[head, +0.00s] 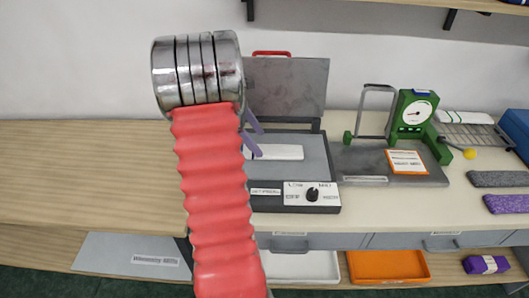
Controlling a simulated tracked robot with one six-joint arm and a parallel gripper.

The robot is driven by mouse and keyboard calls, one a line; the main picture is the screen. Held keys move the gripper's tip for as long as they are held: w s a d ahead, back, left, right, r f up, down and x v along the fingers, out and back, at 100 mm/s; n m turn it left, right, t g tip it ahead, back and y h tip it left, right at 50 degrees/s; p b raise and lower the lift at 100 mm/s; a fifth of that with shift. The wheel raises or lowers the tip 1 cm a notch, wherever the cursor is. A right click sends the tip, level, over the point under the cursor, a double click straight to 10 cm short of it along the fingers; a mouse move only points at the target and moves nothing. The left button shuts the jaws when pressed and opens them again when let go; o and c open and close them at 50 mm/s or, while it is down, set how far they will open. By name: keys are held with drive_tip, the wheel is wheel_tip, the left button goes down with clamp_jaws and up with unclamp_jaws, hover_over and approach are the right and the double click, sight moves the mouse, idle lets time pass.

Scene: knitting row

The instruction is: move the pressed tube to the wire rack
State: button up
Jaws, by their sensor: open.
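A flat white tube (276,152) lies on the grey bed of the press, whose hinged lid (287,88) with a red handle stands open behind it. My red arm hides the rest of the gripper and the left part of the press. I cannot tell whether the fingers touch the tube. The wire rack (480,137) is at the right rear of the table, behind a yellow ball.
A green-framed dial gauge (413,112) on a grey base (385,172) stands between press and rack. Grey (498,179) and purple (507,203) knitted strips lie at right. A blue box (515,130) borders the rack. The left tabletop is clear.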

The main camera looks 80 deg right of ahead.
sight(265, 148)
drive_tip(key=shift+x, duration=1.85)
drive_tip(key=shift+c, duration=0.7)
drive_tip(key=c, duration=1.1)
drive_tip(key=shift+r, duration=0.15)
wheel_tip(265, 148, up, 10)
